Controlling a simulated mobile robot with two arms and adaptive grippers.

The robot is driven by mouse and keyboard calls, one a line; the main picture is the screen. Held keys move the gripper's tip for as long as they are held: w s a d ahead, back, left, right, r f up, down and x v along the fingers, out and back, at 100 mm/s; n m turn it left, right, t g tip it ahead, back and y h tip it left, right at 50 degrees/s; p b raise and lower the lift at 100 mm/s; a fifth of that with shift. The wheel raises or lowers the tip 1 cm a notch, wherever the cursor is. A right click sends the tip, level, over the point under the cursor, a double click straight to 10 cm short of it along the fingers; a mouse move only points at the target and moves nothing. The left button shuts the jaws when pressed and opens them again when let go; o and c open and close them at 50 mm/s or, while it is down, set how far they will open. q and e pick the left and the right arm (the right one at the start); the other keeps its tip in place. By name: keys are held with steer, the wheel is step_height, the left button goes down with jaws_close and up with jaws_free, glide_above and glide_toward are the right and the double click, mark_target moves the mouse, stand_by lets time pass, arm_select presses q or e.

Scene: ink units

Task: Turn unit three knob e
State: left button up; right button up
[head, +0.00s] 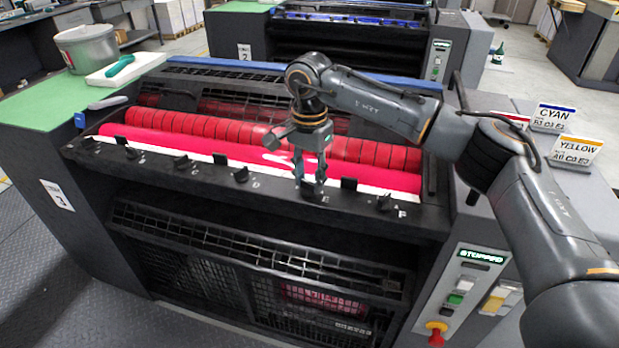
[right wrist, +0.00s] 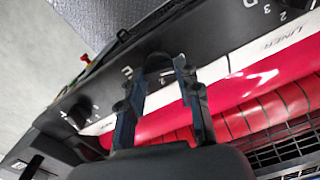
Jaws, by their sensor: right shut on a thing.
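Unit three is the near press, with a "3" plate (head: 58,195) on its left side. A row of dark knobs runs along its front ledge, with letters beside them. My right gripper (head: 309,180) points down at knob e (head: 309,192), with its fingers at either side of it. In the right wrist view, the right gripper (right wrist: 157,72) is shut on knob e (right wrist: 158,62), next to a white letter E. Knob f (head: 384,203) and knob d (head: 240,175) stand apart on either side. The fingers partly hide knob e's pointer. My left gripper is out of view.
Red rollers (head: 270,150) lie just behind the knob row. A control panel (head: 462,290) at the right reads STOPPED and has a red stop button (head: 436,330). CYAN (head: 553,117) and YELLOW (head: 575,150) signs stand behind my right arm. A grey bucket (head: 88,47) stands at the back left.

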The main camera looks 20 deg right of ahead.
stand_by(0.6)
steer(key=o, duration=1.2)
steer(key=shift+c, duration=0.2)
steer(key=shift+r, duration=0.3)
step_height(320, 180, up, 12)
steer(key=shift+f, duration=0.25)
